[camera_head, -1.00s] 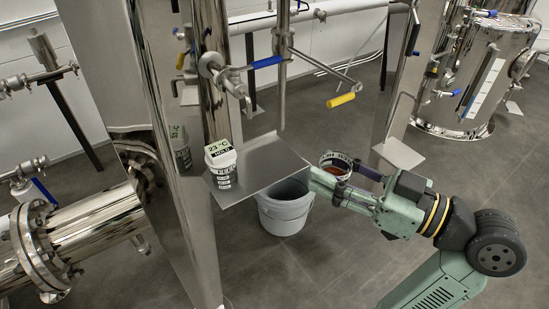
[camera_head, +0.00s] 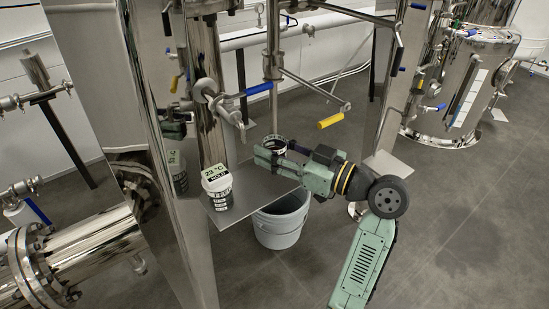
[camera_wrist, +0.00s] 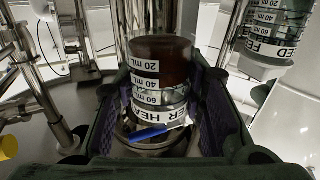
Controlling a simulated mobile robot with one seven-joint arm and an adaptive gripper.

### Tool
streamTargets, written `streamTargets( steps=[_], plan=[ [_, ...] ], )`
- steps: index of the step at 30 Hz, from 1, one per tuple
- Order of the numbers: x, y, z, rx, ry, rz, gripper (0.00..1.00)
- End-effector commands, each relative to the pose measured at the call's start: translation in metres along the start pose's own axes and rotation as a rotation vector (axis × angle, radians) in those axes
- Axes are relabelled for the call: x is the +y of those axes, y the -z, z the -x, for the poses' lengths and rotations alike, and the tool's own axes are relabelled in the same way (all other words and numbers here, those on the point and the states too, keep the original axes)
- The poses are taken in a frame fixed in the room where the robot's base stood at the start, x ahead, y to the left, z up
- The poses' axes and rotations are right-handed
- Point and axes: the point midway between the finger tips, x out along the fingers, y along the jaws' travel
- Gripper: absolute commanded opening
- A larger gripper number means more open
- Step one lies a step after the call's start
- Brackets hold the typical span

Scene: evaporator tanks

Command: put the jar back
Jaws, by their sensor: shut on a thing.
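My gripper (camera_head: 268,153) is shut on a jar (camera_head: 275,141) and holds it at the back right edge of the steel shelf (camera_head: 240,205). In the wrist view the same jar (camera_wrist: 160,65) sits between the two fingers, with dark brown contents, white mL marks and a lettered band partly reading "HEA". Whether its base touches the shelf cannot be told.
A grey bucket (camera_head: 280,222) stands on the floor below the shelf. A blue-handled valve (camera_head: 257,89) and a yellow-handled lever (camera_head: 331,120) are above and near my gripper. A polished steel column (camera_head: 165,150) borders the shelf on the left.

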Motion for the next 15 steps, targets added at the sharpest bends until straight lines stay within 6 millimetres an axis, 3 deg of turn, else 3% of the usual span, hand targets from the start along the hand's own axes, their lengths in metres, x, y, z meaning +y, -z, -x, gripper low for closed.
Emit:
streamTargets(
  steps=[6, 15],
  plan=[
    [0.000, -0.029, 0.000, 0.001, -0.001, -0.007, 0.00],
    [0.000, -0.033, 0.001, 0.001, 0.000, -0.001, 0.00]
  ],
)
